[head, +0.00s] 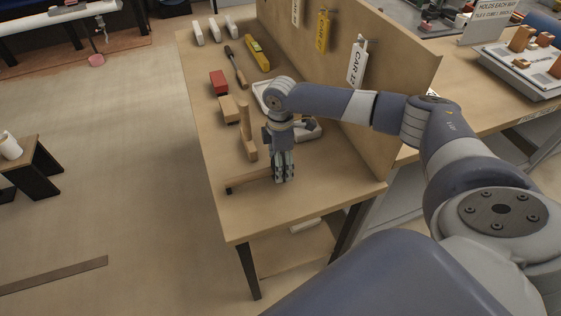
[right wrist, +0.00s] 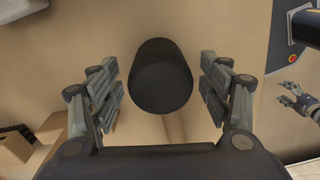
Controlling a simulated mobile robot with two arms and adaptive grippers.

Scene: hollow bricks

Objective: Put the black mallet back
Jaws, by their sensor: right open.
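The black mallet lies at the near end of the wooden workbench (head: 262,215). Its wooden handle (head: 250,181) points left, with a dark tip. In the head view its head is hidden behind my right gripper (head: 284,178). In the right wrist view the black cylindrical head (right wrist: 161,76) is between the spread fingers of my right gripper (right wrist: 161,92), with a gap on both sides. The right gripper is open and points down at the bench. A small gripper, apparently my left (right wrist: 297,103), shows at the right of that view; its opening is unclear.
A white tray (head: 262,99) is partly behind my arm. An upright panel (head: 385,75) with hanging tags borders the right.

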